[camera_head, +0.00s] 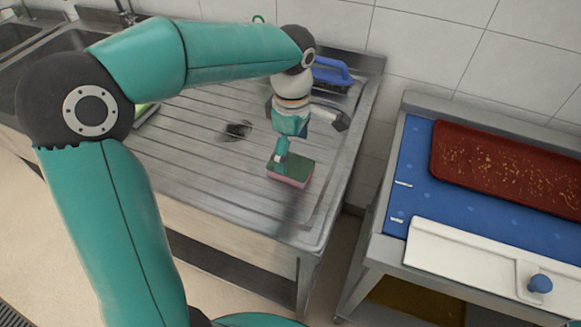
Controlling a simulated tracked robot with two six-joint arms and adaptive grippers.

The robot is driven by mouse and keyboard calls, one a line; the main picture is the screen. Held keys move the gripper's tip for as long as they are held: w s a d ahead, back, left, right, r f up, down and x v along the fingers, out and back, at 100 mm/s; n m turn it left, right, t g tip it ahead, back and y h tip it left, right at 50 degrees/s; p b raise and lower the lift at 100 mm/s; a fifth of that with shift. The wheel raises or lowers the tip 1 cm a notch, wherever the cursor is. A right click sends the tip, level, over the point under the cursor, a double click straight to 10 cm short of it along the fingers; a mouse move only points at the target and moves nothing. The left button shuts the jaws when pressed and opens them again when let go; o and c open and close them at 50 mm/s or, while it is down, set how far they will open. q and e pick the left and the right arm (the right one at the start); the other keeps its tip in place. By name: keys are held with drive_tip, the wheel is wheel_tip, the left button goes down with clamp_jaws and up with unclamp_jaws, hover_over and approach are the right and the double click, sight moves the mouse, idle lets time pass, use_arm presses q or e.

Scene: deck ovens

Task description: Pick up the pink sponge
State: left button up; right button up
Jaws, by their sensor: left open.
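The pink sponge (288,179) lies flat on the ribbed metal drainboard (215,185), near its right front part. Its top layer is dark green and its lower layer is pink. My left gripper (281,156) comes down from above, with its visible fingertip at or just above the sponge's green top near the back edge. The jaws are open; the far finger is partly hidden by the gripper body. I cannot tell whether the fingertip touches the sponge. My right gripper is not in view.
A blue-handled brush (332,73) lies at the back right of the drainboard. A dark scourer (238,130) lies left of the sponge. Sink basins (62,58) are at the left. Across a gap on the right stands a blue-topped table (415,165) with a dark red tray (490,160).

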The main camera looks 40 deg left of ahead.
sight(291, 163)
use_arm(q)
drive_tip(key=shift+a+f, duration=0.2)
drive_tip(key=shift+f, duration=2.5)
drive_tip(key=c, duration=0.8)
